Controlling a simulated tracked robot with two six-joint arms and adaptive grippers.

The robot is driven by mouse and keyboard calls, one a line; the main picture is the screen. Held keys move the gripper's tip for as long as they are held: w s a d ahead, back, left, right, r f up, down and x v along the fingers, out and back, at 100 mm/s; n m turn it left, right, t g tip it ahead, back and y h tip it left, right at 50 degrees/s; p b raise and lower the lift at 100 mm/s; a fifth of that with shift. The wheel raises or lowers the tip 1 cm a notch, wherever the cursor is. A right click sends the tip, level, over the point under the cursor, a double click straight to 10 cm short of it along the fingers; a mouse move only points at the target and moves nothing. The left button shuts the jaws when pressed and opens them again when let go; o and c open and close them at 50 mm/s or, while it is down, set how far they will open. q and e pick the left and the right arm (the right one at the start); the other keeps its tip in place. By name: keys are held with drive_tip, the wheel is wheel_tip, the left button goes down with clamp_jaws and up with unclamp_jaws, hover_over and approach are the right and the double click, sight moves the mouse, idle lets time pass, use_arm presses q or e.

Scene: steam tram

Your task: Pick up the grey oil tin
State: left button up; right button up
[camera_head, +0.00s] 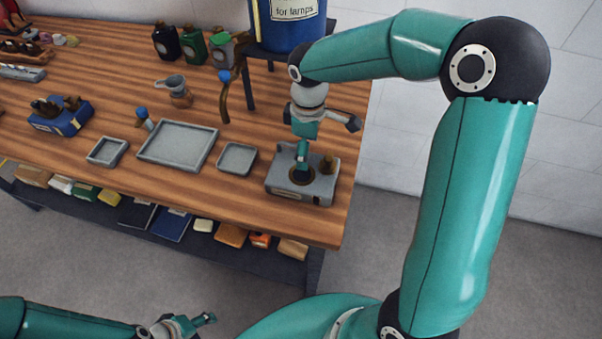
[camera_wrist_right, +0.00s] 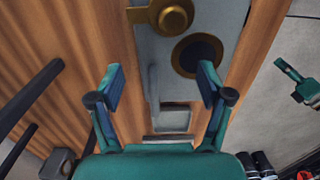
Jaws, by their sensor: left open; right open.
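The grey oil tin (camera_head: 221,48) stands upright at the back of the wooden bench, the rightmost of a row beside a green tin (camera_head: 194,45) and a black tin (camera_head: 166,43). My right gripper (camera_head: 303,152) is over a grey block with brass fittings (camera_head: 285,185) at the bench's right end, well apart from the tin. In the right wrist view its jaws (camera_wrist_right: 161,76) are open with nothing held, over the block's brass knob and ring; the tin does not show there. My left gripper (camera_head: 205,321) is open and empty, low in front of the bench.
Shallow grey trays (camera_head: 178,146), a small jug (camera_head: 176,90) and a blue box (camera_head: 62,118) lie nearer. Bare wood lies left of the jug.

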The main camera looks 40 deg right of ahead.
drive_tip(key=shift+w+f+p, duration=0.2)
drive_tip(key=shift+f+p, duration=0.3)
drive_tip(key=shift+f, duration=2.15)
clamp_jaws()
